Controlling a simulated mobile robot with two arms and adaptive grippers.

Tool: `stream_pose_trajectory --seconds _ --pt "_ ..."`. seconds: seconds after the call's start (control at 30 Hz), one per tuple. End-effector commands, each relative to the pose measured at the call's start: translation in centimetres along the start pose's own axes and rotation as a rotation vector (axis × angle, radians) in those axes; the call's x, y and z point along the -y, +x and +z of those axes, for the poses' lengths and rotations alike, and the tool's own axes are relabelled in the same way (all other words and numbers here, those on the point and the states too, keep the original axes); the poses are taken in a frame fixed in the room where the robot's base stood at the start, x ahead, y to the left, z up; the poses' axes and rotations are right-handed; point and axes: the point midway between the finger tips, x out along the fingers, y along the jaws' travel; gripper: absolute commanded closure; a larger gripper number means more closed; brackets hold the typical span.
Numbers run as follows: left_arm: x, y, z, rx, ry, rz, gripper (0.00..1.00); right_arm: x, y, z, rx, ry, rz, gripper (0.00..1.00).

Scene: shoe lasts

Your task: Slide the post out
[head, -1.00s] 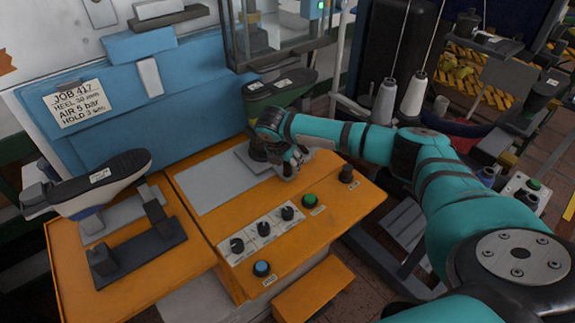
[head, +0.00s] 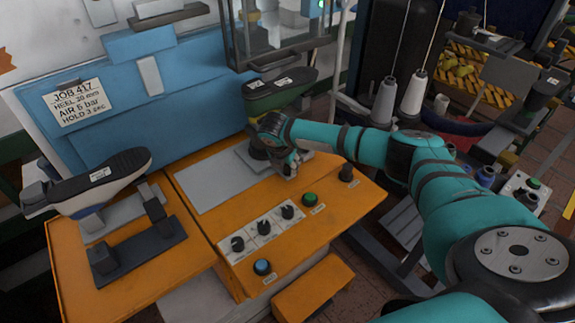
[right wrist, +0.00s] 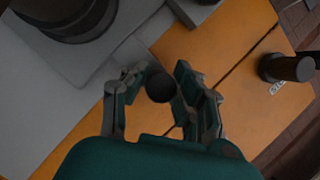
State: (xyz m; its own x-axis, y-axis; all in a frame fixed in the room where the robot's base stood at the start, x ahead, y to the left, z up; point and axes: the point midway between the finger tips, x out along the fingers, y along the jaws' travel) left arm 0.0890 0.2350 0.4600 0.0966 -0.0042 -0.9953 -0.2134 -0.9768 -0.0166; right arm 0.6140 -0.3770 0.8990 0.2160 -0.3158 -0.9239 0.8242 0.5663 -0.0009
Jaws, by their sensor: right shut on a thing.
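My right gripper (head: 288,163) is low over the right part of the orange machine table. In the right wrist view its fingers (right wrist: 158,76) stand on both sides of a dark round knob (right wrist: 160,88) and are shut on it. What is under the knob is hidden. A thick dark post (head: 258,149) stands on a grey plate beside the gripper, and its base shows in the right wrist view (right wrist: 75,20). A dark green shoe last (head: 280,92) with a black sole sits above this post. My left gripper is not in view.
A second shoe last (head: 100,178) rests on a stand at the left. Several control knobs and a green button (head: 310,199) line the table's front. A dark knob (head: 346,173) stands near the right corner (right wrist: 285,67). A blue panel (head: 150,115) closes the back.

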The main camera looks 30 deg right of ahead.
Motion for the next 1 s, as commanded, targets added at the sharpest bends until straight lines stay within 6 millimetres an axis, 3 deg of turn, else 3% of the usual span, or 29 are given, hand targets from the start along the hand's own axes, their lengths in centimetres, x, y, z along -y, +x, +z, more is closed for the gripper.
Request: stream_pose_trajectory --seconds 0.47,1.0 --pt "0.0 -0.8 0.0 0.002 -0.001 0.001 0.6 -0.7 -0.7 -1.0 -0.002 -0.001 0.001 1.0" --pt "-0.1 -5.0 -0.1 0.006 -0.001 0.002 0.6 -6.6 -4.6 -10.5 -0.01 -0.005 0.005 1.0"
